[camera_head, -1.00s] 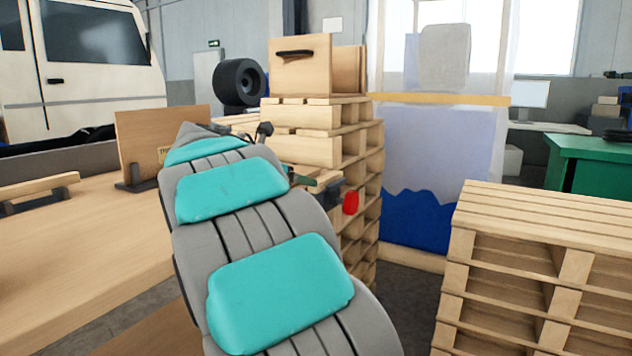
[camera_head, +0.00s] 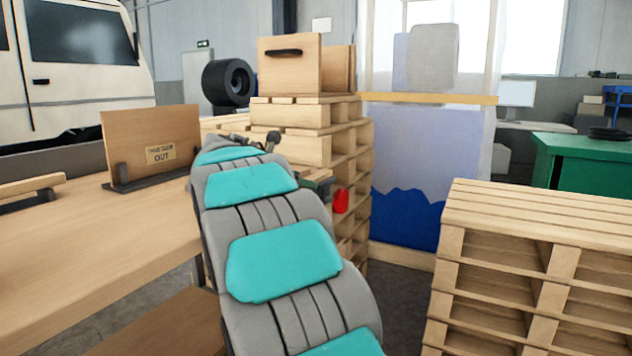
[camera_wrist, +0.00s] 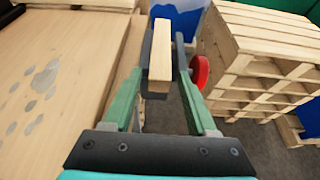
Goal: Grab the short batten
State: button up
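My gripper (camera_wrist: 165,45) has green fingers with dark tips. They stand close on both sides of a short pale wooden batten (camera_wrist: 160,60) and appear shut on it. The batten points away from the wrist, with its near end face toward the camera. Floor shows below the fingers, so the batten is held in the air beside the table edge. In the head view my gripper (camera_head: 318,182) is small and partly hidden behind my arm, near the stacked pallets. A red disc (camera_wrist: 199,71) sits beside the right finger.
The wooden table (camera_head: 90,250) is at left, with another wooden piece (camera_head: 28,186) in dark holders and an upright board (camera_head: 150,145). A pallet stack (camera_head: 345,165) stands behind the gripper, another pallet stack (camera_head: 540,215) at right. Floor shows between them.

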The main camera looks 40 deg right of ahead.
grip_shut()
dwell(0.5)
